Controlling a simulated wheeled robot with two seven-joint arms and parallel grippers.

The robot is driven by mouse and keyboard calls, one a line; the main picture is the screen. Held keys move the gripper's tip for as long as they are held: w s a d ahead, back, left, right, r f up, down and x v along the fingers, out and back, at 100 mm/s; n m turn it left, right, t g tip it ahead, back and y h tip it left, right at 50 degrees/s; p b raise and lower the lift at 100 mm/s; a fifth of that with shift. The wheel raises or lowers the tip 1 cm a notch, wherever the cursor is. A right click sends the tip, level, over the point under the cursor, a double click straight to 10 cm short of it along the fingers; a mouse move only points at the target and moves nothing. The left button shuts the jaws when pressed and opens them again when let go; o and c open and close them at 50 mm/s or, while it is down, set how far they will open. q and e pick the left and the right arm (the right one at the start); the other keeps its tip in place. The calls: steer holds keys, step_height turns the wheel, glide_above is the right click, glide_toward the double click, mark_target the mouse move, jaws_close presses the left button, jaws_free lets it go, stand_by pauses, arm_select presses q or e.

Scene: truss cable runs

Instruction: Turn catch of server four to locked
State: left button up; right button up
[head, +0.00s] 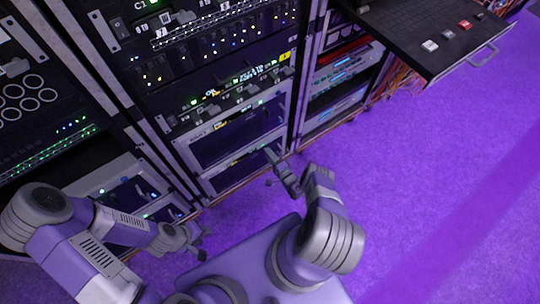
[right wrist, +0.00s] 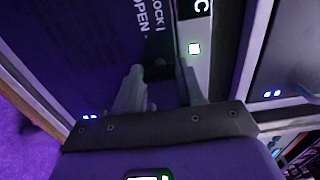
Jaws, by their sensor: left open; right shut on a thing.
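In the right wrist view my right gripper (right wrist: 161,76) is at a dark server front, its two fingers on either side of a small dark part, the catch (right wrist: 161,93). The fingers are shut on it and hide much of it, so I cannot tell its exact angle. The printed words LOCK and OPEN (right wrist: 150,30) stand just beyond the fingertips. In the head view my right gripper (head: 277,168) reaches the lower right edge of the rack's lower units (head: 238,137). I cannot read which server is number four. My left gripper (head: 190,240) is open and empty, low in front of the left rack.
A dark pull-out tray (head: 425,30) with small blocks juts out at the upper right. The purple floor (head: 440,150) to the right is clear.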

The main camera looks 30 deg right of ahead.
stand_by(0.4)
steer(key=o, duration=1)
steer(key=shift+o, duration=0.2)
steer(key=s+p, duration=0.1)
steer(key=s, duration=0.6)
steer(key=shift+s+d+p, duration=0.25)
steer(key=shift+s+p, duration=0.05)
steer(key=shift+w, duration=0.1)
